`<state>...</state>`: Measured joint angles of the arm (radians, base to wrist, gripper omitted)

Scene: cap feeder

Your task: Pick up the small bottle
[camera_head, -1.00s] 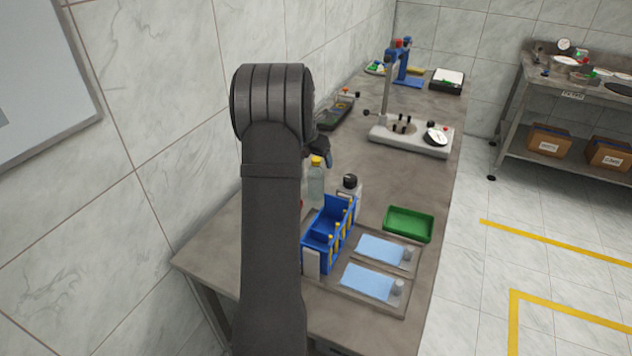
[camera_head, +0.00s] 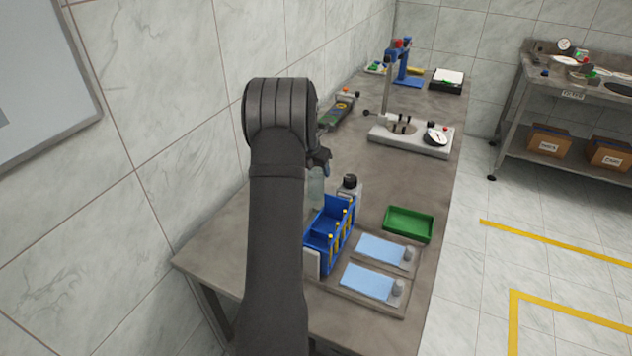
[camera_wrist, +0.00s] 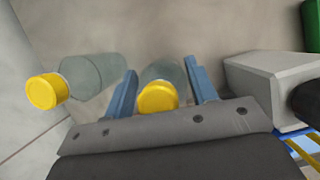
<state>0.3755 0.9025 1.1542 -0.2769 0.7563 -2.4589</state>
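Two clear bottles with yellow caps show in the wrist view. One bottle (camera_wrist: 163,73) stands between the two blue fingers of my gripper (camera_wrist: 160,66). The fingers are apart, with a gap to the bottle on the left side and a narrower one on the right. The other bottle (camera_wrist: 92,74) is to the left, outside the fingers, and looks larger. In the head view my gripper (camera_head: 322,160) is over a clear bottle (camera_head: 315,186) and hides its cap. The second bottle is hidden behind my arm there.
A blue rack (camera_head: 328,236) with yellow-topped tubes is in front. A green tray (camera_head: 409,224) lies farther right. The wall is on the left.

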